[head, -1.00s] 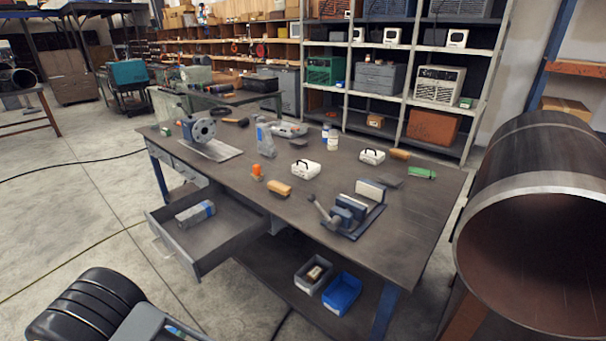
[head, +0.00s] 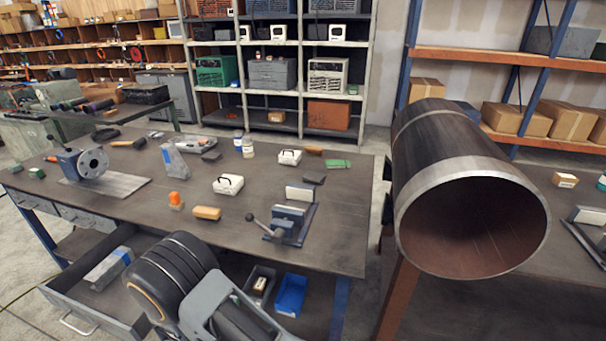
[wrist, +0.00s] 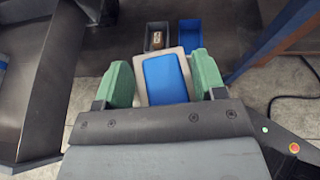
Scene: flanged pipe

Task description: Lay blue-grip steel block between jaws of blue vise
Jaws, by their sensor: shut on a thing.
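In the wrist view my gripper (wrist: 163,76) has its two green finger pads on either side of a pale steel block with a blue grip face (wrist: 166,80). It is shut on this block, which is above the floor and lower shelf area. In the head view my arm is at the bottom, and the fingers and held block are hidden. The blue vise (head: 284,235) stands on the workbench near its front right edge, its grey jaws apart and its handle to the left. Nothing shows between the jaws.
The workbench (head: 340,240) also holds an orange-topped item (head: 175,201), a tan block (head: 206,213) and white boxes (head: 228,185). An open drawer (head: 60,290) juts out at left. Bins (head: 291,295) sit below. A large pipe (head: 440,150) stands right of the bench.

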